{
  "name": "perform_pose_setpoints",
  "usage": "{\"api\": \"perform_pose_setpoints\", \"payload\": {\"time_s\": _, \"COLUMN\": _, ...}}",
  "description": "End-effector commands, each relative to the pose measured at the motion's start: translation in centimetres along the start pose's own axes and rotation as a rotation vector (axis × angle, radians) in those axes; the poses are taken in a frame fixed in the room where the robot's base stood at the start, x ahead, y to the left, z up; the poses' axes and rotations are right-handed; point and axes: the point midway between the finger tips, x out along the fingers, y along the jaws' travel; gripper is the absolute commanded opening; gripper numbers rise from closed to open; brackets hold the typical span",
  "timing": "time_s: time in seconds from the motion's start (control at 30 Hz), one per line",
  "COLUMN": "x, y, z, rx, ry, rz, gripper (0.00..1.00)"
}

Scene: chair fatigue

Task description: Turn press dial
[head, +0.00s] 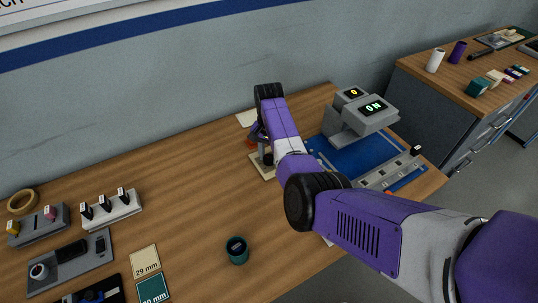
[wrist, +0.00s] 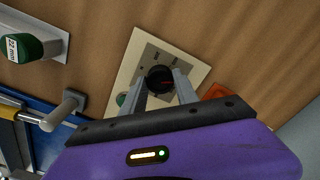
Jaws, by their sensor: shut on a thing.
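The press dial (wrist: 159,79) is a round black knob with a red mark. It sits on a grey plate on a beige panel (wrist: 136,50) in the wrist view. My gripper (wrist: 160,86) is shut on the dial, with one finger on each side of it. In the head view the panel (head: 263,172) lies on the table below my wrist, and my arm hides the dial. The grey press (head: 362,118) stands to the right, with a green "ON" display and a smaller yellow display.
A blue mat (head: 352,157) lies under the press. A green part labelled "22 mm" (wrist: 28,48) and a small red-orange thing (wrist: 218,92) are near the panel. A dark teal cup (head: 237,250) stands at the front.

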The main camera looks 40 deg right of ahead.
Motion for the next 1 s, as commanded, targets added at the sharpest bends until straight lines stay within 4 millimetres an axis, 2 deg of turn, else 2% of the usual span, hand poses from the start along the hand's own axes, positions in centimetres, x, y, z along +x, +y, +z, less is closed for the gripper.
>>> {"api": "perform_pose_setpoints", "payload": {"time_s": 1.0, "x": 0.0, "y": -0.08, "z": -0.02, "rx": 0.963, "ry": 0.0, "rz": -0.001, "gripper": 0.0}}
